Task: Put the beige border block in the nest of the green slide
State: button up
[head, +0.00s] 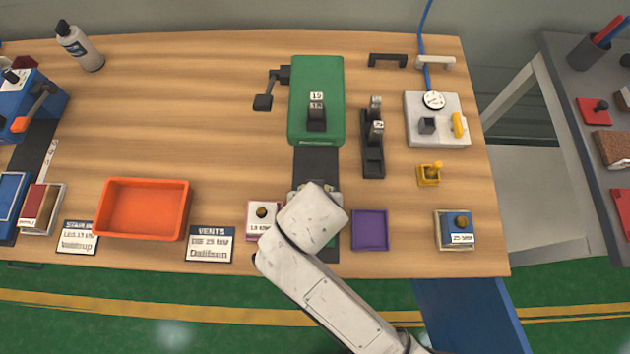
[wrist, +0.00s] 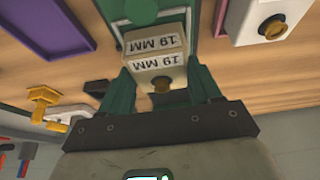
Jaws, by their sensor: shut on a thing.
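My gripper (wrist: 160,82) is shut on the beige border block (wrist: 153,62), its two green fingers on either side. The block carries "19 MM" labels and a brownish knob that points toward the wrist. The green slide (wrist: 118,10) shows just beyond the block in the wrist view. I cannot tell whether the block touches it or sits in its nest. In the head view my arm covers the gripper and the block, and only a bit of the green slide (head: 333,241) shows beside the arm, at the near end of a dark rail (head: 317,165).
A block with a pink border (head: 263,218) stands close left of my arm, and a purple tray (head: 370,230) close right. A green machine with a crank (head: 330,75) stands at the rail's far end. An orange bin (head: 145,181) lies left; a blue-labelled block (head: 455,229) lies right.

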jog(key=shift+f, duration=0.25)
jog(key=shift+f, duration=0.15)
jog(key=o, duration=1.1)
jog(key=v, duration=1.2)
jog(key=s+d+f+g, duration=0.1)
jog(key=d+f, duration=0.1)
jog(key=d, duration=0.5)
jog(key=s+d+f, duration=0.1)
jog(key=d+f, duration=0.2)
jog(key=d, duration=0.4)
jog(key=s+d+f+g, duration=0.1)
jog(key=d+f, duration=0.2)
jog(key=d, duration=0.4)
jog(key=shift+s+d+f+g+h, duration=0.1)
jog(key=shift+s+f+g+h, duration=0.1)
jog(key=shift+f+g+h, duration=0.1)
jog(key=shift+g, duration=0.4)
jog(key=s+d+f, duration=0.1)
jog(key=s+d, duration=0.3)
jog(key=s+d+f, duration=0.1)
jog(key=s+d, duration=0.1)
jog(key=shift+f, duration=0.3)
